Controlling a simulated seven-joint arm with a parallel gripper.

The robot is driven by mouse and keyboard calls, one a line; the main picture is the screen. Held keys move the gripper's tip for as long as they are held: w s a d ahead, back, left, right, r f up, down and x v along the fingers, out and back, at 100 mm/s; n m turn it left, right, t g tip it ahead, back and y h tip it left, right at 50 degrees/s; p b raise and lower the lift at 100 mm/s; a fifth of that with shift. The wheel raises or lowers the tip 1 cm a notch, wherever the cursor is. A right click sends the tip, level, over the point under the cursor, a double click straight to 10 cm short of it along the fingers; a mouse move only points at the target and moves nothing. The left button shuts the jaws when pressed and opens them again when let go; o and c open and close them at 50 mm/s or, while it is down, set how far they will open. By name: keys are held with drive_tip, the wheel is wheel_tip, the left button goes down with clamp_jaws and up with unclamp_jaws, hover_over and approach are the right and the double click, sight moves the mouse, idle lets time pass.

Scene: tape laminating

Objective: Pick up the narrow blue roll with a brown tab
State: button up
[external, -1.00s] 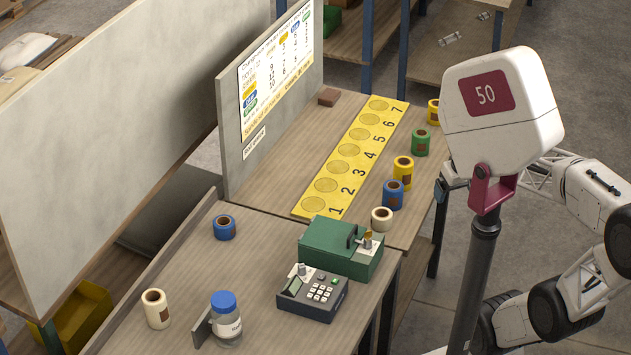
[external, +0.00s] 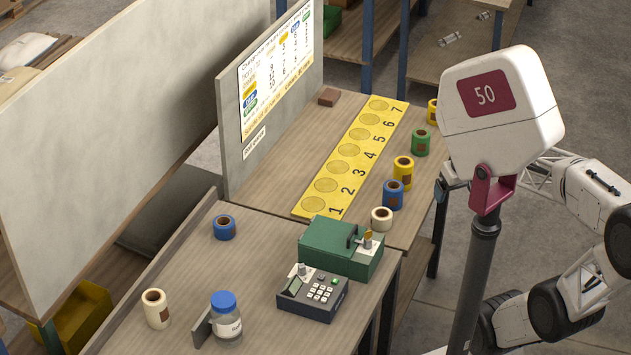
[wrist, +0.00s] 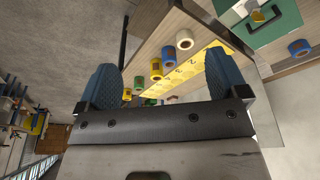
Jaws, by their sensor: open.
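A blue roll (external: 393,195) with a brown patch on its side stands upright on the bench, between a yellow roll and a cream roll. A second, shorter-looking blue roll (external: 225,228) stands alone on the nearer bench, left of the green box; any tab on it is too small to tell. In the wrist view the row's blue roll (wrist: 168,54) shows between the fingers, and the lone blue roll (wrist: 299,47) shows at far right. My gripper (wrist: 162,82) is open and empty, off the bench's right side and apart from every roll. It is largely hidden in the external view.
Cream (external: 381,219), yellow (external: 403,173) and green (external: 421,142) rolls stand beside the numbered yellow strip (external: 349,151). A green box (external: 325,247), keypad device (external: 312,295), blue-lidded jar (external: 226,318) and cream roll (external: 156,308) are on the nearer bench. An upright board (external: 268,100) stands behind.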

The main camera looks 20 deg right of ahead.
drive_tip(key=shift+o, duration=0.5)
drive_tip(key=shift+w+a, duration=0.1)
drive_tip(key=w+a+f+m+g+y, duration=0.1)
drive_tip(key=w+a+f+m+y, duration=0.3)
drive_tip(key=w+a, duration=0.75)
drive_tip(key=w+a+f+m+g+y, duration=0.25)
drive_tip(key=w+a+m+y, duration=0.25)
drive_tip(key=w+a, duration=0.6)
drive_tip(key=m+t+y, duration=0.3)
drive_tip(key=m+y, duration=0.2)
drive_tip(key=m, duration=0.6)
approach(224, 227)
drive_tip(key=w+f, duration=0.1)
drive_tip(key=w+a+f, duration=0.1)
drive_tip(key=w, duration=0.1)
drive_tip(key=shift+a+f, duration=0.1)
drive_tip(key=shift+f, duration=0.25)
drive_tip(key=shift+h, duration=0.3)
drive_tip(key=shift+x, duration=1.3)
